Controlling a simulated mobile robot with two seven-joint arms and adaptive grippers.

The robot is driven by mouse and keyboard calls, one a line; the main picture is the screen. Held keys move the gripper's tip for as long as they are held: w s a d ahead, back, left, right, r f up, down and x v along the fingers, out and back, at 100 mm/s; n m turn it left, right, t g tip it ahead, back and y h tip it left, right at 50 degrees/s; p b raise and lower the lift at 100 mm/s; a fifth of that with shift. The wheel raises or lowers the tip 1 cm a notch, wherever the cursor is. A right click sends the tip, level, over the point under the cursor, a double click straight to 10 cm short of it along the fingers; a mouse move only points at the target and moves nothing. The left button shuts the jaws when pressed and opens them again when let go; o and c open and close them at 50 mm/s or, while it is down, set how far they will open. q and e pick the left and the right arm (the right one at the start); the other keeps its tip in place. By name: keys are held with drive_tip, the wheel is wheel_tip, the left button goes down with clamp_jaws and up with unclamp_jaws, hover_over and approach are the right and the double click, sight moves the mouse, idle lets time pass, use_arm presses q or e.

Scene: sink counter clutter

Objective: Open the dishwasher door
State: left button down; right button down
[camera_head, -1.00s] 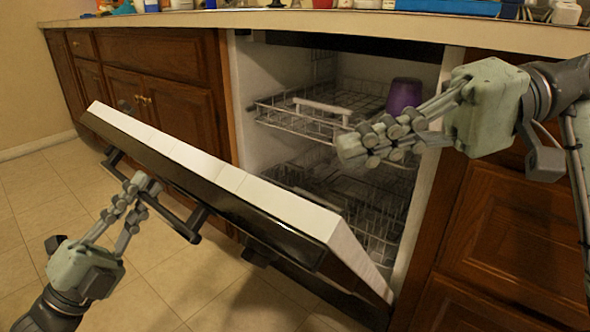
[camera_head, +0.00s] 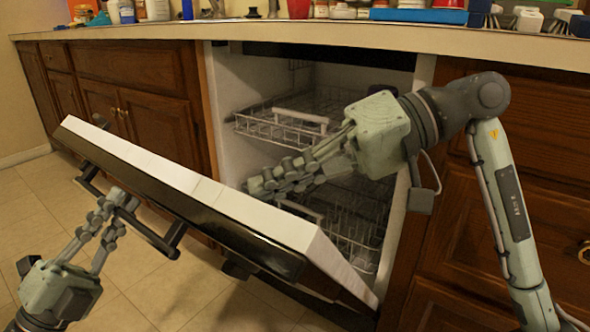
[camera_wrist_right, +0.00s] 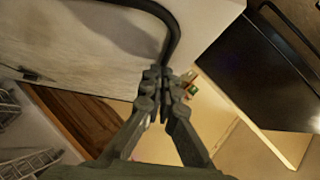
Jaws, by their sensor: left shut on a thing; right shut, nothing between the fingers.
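The dishwasher door (camera_head: 160,170) is tilted partly open, its white edge and black front showing in the head view. My left gripper (camera_head: 122,200) is shut on the dark bar handle (camera_head: 153,236) on the door's front. My right gripper (camera_head: 256,186) is shut and empty, in the opening just behind the door's upper edge; I cannot tell whether it touches the door. The right fingers also show in the right wrist view (camera_wrist_right: 164,76), with a pale panel (camera_wrist_right: 95,60) beside them. The upper rack (camera_head: 285,120) and lower rack (camera_head: 350,225) are inside the dishwasher.
The counter (camera_head: 300,32) above carries bottles, a red cup (camera_head: 298,9) and a blue tray (camera_head: 418,15). Wooden cabinets (camera_head: 150,125) flank the dishwasher on both sides. Tiled floor (camera_head: 140,300) in front of the door is clear.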

sight(254, 215)
idle(0.3)
use_arm(q)
drive_tip(key=shift+r, duration=0.2)
use_arm(e)
drive_tip(key=shift+h, duration=0.3)
drive_tip(key=s+a+f, duration=0.2)
drive_tip(key=s, duration=0.1)
drive_tip(key=shift+f, duration=0.1)
use_arm(q)
drive_tip(key=shift+s+r, duration=0.1)
use_arm(e)
drive_tip(key=shift+s+n, duration=0.1)
drive_tip(key=shift+n, duration=0.2)
use_arm(q)
drive_tip(key=c, duration=1.5)
unclamp_jaws()
drive_tip(key=shift+c, duration=0.2)
use_arm(e)
drive_tip(key=shift+a+f, duration=0.1)
drive_tip(key=shift+w, duration=0.2)
